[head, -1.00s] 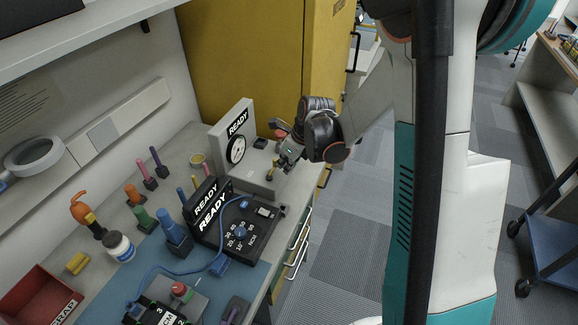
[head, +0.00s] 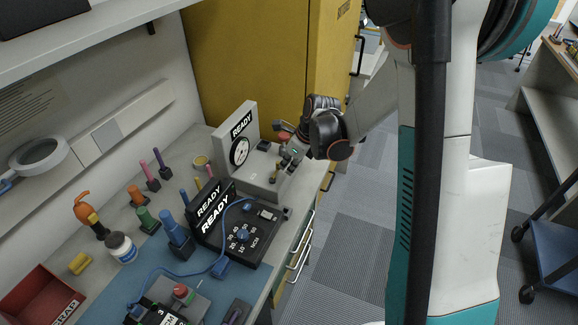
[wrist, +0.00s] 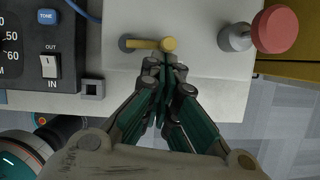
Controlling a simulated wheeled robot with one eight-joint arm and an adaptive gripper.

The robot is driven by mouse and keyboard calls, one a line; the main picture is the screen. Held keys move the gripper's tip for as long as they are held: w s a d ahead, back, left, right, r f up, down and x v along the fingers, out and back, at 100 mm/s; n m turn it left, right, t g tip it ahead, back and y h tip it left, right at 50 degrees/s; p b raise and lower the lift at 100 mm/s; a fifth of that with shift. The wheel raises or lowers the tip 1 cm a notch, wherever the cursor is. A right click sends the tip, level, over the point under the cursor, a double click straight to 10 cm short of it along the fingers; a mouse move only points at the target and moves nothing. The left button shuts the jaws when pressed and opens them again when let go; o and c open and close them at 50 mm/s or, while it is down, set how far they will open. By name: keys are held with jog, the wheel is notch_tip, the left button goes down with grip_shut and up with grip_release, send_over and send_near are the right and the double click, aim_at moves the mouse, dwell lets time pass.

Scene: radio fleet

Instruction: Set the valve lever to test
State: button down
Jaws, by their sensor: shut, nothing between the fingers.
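The valve lever (wrist: 150,44) is a short brass-yellow bar on a light grey box (wrist: 205,75). In the wrist view it lies roughly sideways, with a grey round part at its left end and a rounded yellow right end. My gripper (wrist: 163,66) is shut and empty. Its fingertips are at the lever's right end, close to or touching it; I cannot tell which. In the head view my gripper (head: 283,168) is low over the same box, beside the upright gauge panel (head: 238,138) that reads READY. The lever's position labels are not readable.
A red knob (wrist: 275,29) stands at the box's right. A black dial unit (head: 243,234) with a READY display and blue cable is in front. Several coloured tools stand on the bench's left. A yellow cabinet (head: 250,60) rises behind. Open floor lies right of the bench.

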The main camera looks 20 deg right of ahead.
aim_at(270, 174)
jog(key=shift+w, duration=0.15)
jog(key=n, duration=0.1)
jog(key=w+n, duration=0.1)
jog(key=n, duration=0.1)
jog(key=shift+w+a+g+y, duration=0.1)
jog(key=shift+w+g+y, duration=0.05)
jog(key=shift+g+y, duration=0.25)
jog(key=n, duration=0.1)
jog(key=w+n, duration=0.1)
jog(key=shift+w+a+n+g+b, duration=0.1)
jog(key=shift+a+n+g+b, duration=0.2)
jog(key=shift+n+g, duration=0.1)
jog(key=n, duration=0.1)
jog(key=w+a+n+g, duration=0.1)
jog(key=n, duration=0.2)
jog(key=shift+w+a+g+y, duration=0.2)
jog(key=shift+w+g+y, duration=0.1)
jog(key=shift+g+y, duration=0.1)
jog(key=shift+w+a+n, duration=0.25)
jog(key=shift+a+n, duration=0.05)
jog(key=shift+a, duration=0.15)
jog(key=shift+s, duration=0.2)
jog(key=shift+s+a, duration=0.1)
jog(key=shift+s, duration=0.55)
